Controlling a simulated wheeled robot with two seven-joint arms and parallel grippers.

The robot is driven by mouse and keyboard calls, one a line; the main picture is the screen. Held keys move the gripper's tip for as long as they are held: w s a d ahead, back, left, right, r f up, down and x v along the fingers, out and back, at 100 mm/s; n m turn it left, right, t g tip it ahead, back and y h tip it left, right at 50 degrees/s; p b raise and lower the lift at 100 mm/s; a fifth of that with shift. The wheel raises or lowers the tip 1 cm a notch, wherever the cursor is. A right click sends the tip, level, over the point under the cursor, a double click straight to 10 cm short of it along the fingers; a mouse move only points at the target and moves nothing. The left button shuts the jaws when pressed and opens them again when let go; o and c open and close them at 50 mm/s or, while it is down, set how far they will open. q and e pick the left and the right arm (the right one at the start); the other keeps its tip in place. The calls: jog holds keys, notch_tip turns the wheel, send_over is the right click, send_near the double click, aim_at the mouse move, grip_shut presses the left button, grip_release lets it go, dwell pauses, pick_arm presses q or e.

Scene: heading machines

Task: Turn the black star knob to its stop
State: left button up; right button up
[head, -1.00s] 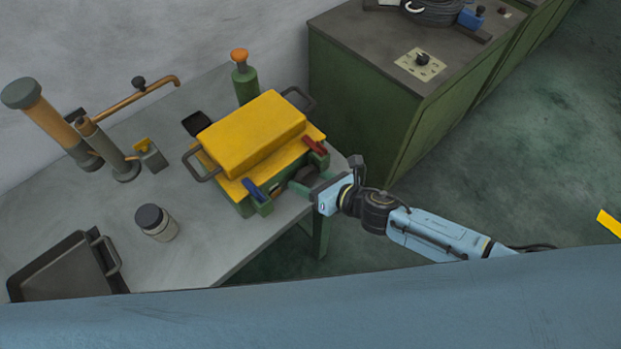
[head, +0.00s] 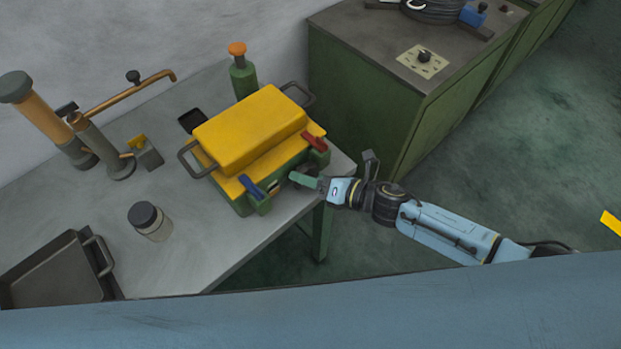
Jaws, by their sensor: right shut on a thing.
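The yellow-topped green machine (head: 248,128) stands on the grey table, with a blue lever (head: 251,187) and a red lever (head: 315,141) on its front side. My right gripper (head: 296,179) reaches in from the right to the front face between the two levers. It is shut on the black star knob there, and its green finger and the machine hide nearly all of the knob. How far the knob is turned cannot be seen. My left gripper is not in view.
A lidded jar (head: 150,222) and a dark tray (head: 52,275) stand on the table (head: 205,250) at the left. Brass-and-grey pipework (head: 90,140) and a green bottle (head: 243,77) are behind. A green cabinet (head: 370,110) stands behind my right arm.

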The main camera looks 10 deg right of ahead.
jog(key=shift+m, duration=0.4)
jog(key=shift+y+b, duration=0.3)
jog(key=shift+y, duration=0.1)
jog(key=o, duration=0.9)
jog(key=shift+o, duration=0.4)
jog(key=shift+s+d, duration=0.1)
jog(key=shift+f, duration=0.1)
